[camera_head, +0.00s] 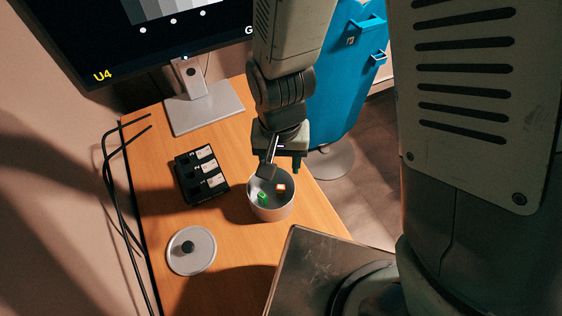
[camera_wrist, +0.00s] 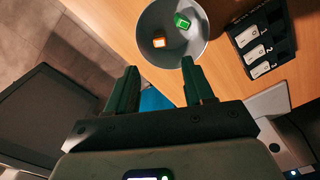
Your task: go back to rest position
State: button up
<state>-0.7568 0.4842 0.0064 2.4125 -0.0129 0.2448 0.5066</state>
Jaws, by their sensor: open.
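My gripper (camera_head: 284,166) is open and empty, hanging close to the far side of a round grey pot (camera_head: 272,210) on the wooden table. In the wrist view its two dark green fingers (camera_wrist: 160,92) stand apart, with the pot (camera_wrist: 157,24) beyond their tips. Inside the pot lie a green block (camera_head: 263,197) and an orange block (camera_head: 280,188). They also show in the wrist view, the green block (camera_wrist: 182,21) and the orange block (camera_wrist: 159,42) apart from each other. Nothing is between the fingers.
A round lid with a dark knob (camera_head: 191,250) lies on the table (camera_head: 160,152). A black holder with white labelled pieces (camera_head: 201,175) stands left of the pot. Black cables (camera_head: 108,190) run along the left edge.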

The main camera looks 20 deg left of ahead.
jog(key=shift+r, duration=0.7)
jog(key=w+d+r+m+t+y, duration=0.1)
jog(key=w+d+r+t, duration=0.1)
jog(key=d+r, duration=0.55)
jog(key=w+d+r+t, duration=0.1)
jog(key=w+d+r, duration=0.25)
jog(key=r, duration=0.75)
jog(key=s+d+r+m+t+h, duration=0.1)
jog(key=s+d+r+t, duration=0.1)
jog(key=s+d+r, duration=0.6)
jog(key=d+r, duration=0.1)
jog(key=d, duration=0.1)
jog(key=shift+s+d+r+m+t, duration=0.2)
jog(key=shift+d+r+m+t, duration=0.1)
jog(key=shift+r, duration=0.1)
